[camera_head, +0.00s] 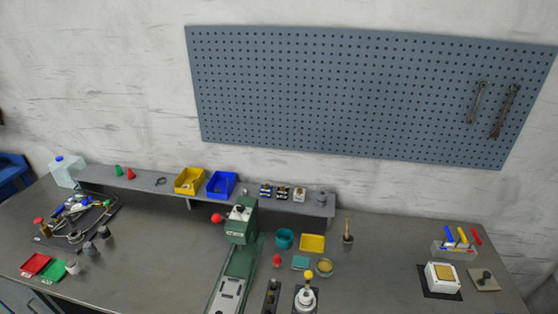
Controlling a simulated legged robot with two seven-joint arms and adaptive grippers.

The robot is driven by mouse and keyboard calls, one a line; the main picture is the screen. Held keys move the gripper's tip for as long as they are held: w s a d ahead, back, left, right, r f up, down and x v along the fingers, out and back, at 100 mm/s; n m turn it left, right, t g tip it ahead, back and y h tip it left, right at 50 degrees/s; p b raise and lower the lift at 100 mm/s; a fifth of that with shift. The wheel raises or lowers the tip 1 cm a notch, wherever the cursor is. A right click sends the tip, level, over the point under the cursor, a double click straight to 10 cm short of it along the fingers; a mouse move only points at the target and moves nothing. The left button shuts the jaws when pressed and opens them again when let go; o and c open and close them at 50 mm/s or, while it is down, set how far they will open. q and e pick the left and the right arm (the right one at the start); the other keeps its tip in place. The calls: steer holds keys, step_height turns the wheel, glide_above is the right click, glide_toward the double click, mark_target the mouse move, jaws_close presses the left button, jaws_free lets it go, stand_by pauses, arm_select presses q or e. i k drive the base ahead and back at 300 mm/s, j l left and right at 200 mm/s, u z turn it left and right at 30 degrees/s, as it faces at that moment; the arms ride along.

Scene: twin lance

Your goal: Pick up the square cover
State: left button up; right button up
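A flat beige-grey square plate with a small dark knob (483,280) lies on the bench at the far right; it looks like the square cover. Just left of it, a white square box with a yellowish top (442,278) sits on a black mat (428,290). The plate lies apart from the box, with nothing on top of it. Neither of my grippers shows in the head view.
A grey holder with blue, yellow and red-handled tools (454,250) stands behind the white box. A green machine (240,235) stands mid-bench. Yellow tray (312,243), teal cup (284,239) and small parts lie beside it. Bench between these and the mat is clear.

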mark_target(482, 279)
steer(key=z, duration=1.85)
